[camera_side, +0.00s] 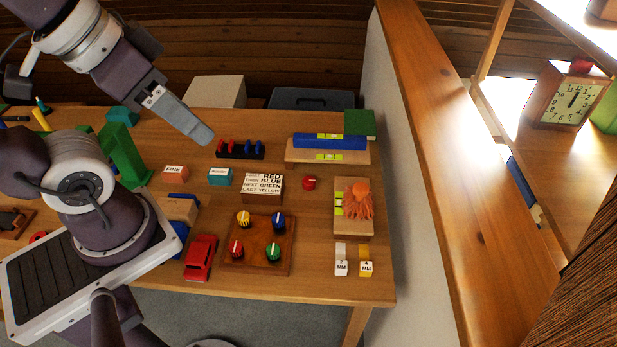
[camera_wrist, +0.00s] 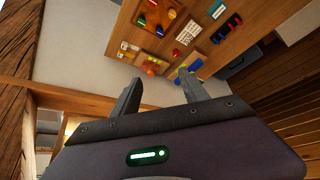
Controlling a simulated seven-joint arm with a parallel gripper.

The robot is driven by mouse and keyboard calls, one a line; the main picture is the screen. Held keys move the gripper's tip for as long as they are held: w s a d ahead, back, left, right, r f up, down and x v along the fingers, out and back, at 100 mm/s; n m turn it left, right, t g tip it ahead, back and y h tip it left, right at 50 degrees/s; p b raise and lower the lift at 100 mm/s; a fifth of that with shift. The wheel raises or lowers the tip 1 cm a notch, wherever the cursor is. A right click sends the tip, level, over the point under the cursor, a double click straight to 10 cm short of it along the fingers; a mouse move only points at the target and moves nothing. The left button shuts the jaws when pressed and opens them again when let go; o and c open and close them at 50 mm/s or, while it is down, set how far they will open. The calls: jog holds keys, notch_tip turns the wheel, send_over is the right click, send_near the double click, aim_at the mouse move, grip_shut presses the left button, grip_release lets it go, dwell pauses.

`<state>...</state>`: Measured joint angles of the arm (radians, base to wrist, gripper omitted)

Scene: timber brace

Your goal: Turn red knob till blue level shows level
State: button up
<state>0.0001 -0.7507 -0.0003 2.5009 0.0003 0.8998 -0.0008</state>
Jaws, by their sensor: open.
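The red knob (camera_side: 236,249) sits at the front left of a square wooden board with yellow, blue and green knobs (camera_side: 273,252). The blue level (camera_side: 345,143) lies on a light wooden block at the back right of the table, with a yellow-green vial (camera_side: 330,136) on it. The vial's bubble is too small to read. The blue level also shows in the wrist view (camera_wrist: 190,70), beyond the fingers. My gripper (camera_side: 204,134) is raised, left of the level and away from the knobs. Its fingers (camera_wrist: 160,77) are apart with nothing between them.
A sign (camera_side: 263,188) lists red, blue, green, yellow. A separate red round piece (camera_side: 309,182) lies right of it. A red toy car (camera_side: 201,257) stands beside the knob board. An orange tasselled thing (camera_side: 358,200) rests on a block at right. A wall borders the table's right.

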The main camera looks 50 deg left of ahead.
dwell(0.5)
jog(key=n+g, duration=0.5)
jog(key=n, duration=0.5)
send_over(309, 180)
notch_tip(309, 180, down, 22)
jog(key=shift+n+g, duration=0.3)
jog(key=shift+n, duration=0.4)
notch_tip(309, 180, down, 13)
jog(key=shift+r, duration=0.1)
jog(key=shift+f, duration=0.45)
